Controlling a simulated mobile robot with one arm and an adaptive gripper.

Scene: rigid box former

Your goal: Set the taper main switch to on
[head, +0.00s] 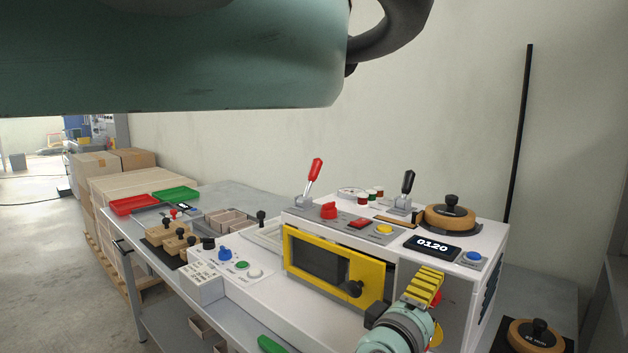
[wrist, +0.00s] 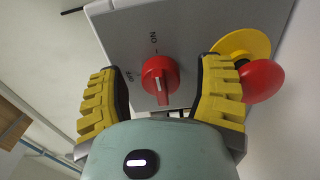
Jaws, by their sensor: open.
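The red rotary main switch (wrist: 160,80) sits on a grey panel in the wrist view. Its "ON" label is above it and its "OFF" label is to its upper left. The knob's grip bar with a white line runs nearly up and down in the picture, tilted slightly. My gripper (wrist: 166,90) is open, with one yellow finger on each side of the knob; I cannot tell whether either touches it. In the head view my gripper (head: 425,287) is at the front right side of the white machine (head: 465,300), and the switch is hidden there.
A red mushroom button on a yellow base (wrist: 262,80) is close beside the right finger in the wrist view. The yellow-framed door (head: 350,290) with a black knob is left of my gripper. A tape roll (head: 535,337) lies at the lower right.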

